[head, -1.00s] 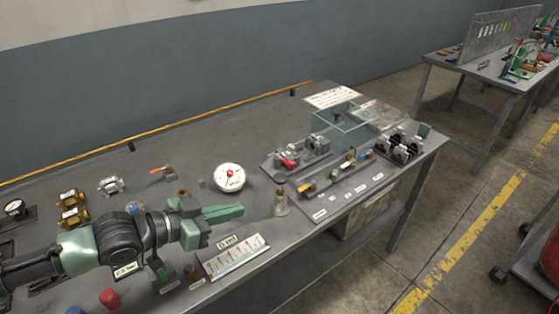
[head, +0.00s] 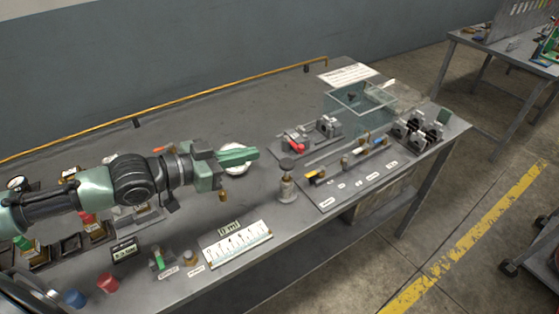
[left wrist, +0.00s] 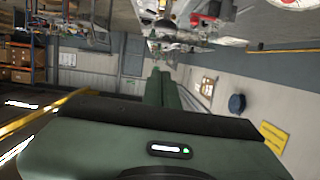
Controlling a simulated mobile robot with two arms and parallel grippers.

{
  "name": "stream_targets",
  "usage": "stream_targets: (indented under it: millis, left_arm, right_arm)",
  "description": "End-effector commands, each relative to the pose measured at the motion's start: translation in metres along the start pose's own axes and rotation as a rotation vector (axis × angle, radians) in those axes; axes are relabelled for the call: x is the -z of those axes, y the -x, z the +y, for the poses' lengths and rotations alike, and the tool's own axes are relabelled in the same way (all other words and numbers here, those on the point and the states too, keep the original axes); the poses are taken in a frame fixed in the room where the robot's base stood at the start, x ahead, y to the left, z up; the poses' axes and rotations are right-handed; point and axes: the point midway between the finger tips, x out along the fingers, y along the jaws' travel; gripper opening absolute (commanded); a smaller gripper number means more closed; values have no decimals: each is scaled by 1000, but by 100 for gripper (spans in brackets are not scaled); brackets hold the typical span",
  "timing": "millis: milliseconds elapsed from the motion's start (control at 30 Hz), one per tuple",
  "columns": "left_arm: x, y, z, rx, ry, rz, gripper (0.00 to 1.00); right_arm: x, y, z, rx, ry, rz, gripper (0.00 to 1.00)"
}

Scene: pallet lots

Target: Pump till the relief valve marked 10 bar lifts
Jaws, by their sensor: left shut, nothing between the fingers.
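My left gripper (head: 254,154) is shut and empty, its green fingers pointing right above the bench. It partly hides the white round gauge (head: 237,172) behind it; its reading cannot be told. The closed green fingers also show in the left wrist view (left wrist: 163,92). A small grey post with a dark round top (head: 287,187) stands upright right of the gripper, apart from it. A plate (head: 335,197) to its right carries brass and coloured fittings. Behind is a fixture with a red handle (head: 296,147). No 10 bar marking is legible. My right gripper is not in view.
A white scale card (head: 237,243) lies at the front edge. A clear box (head: 362,103) stands at the back right, black clamps (head: 418,131) near the right end. Red (head: 107,282) and blue (head: 75,298) caps are front left. Bare bench lies behind the gauge.

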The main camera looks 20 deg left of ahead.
Motion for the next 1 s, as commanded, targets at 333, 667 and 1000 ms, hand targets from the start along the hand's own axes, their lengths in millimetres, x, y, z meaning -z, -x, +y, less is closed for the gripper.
stream_targets:
  millis: [333, 667, 1000]
  left_arm:
    - [5, -41, 3, -9, 0, 7, 0]
    - [-8, -91, 3, -8, 1, -5, 0]
    - [-38, -98, 3, -7, -2, -1, 0]
  right_arm:
    - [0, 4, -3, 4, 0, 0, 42]
    - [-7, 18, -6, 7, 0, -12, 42]
    - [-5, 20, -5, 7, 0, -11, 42]
